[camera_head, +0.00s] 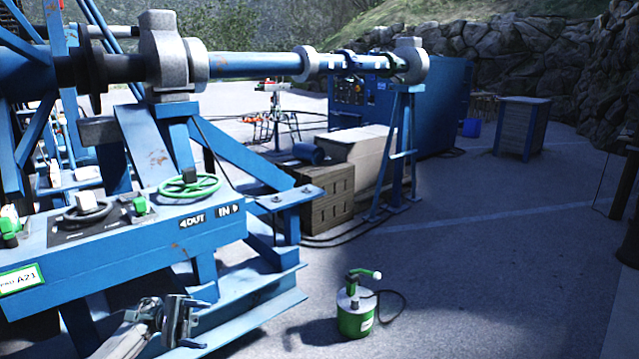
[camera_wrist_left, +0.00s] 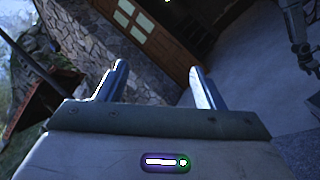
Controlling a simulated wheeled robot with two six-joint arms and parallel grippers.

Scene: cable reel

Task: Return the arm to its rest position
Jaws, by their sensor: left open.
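My left gripper (camera_head: 184,322) is at the lower left of the head view, in front of the blue frame of the cable reel machine (camera_head: 130,245). Its arm comes in from the bottom edge. In the left wrist view the two fingers of the left gripper (camera_wrist_left: 160,88) stand apart with nothing between them. It is open and empty and touches nothing that I can make out. My right gripper is not in the head view.
The machine's panel carries a green handwheel (camera_head: 188,187) and a dark handwheel (camera_head: 87,211). A green and white canister (camera_head: 355,312) stands on the ground right of the gripper. Crates (camera_head: 322,205) stand behind. The paved ground (camera_head: 500,270) at the right is clear.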

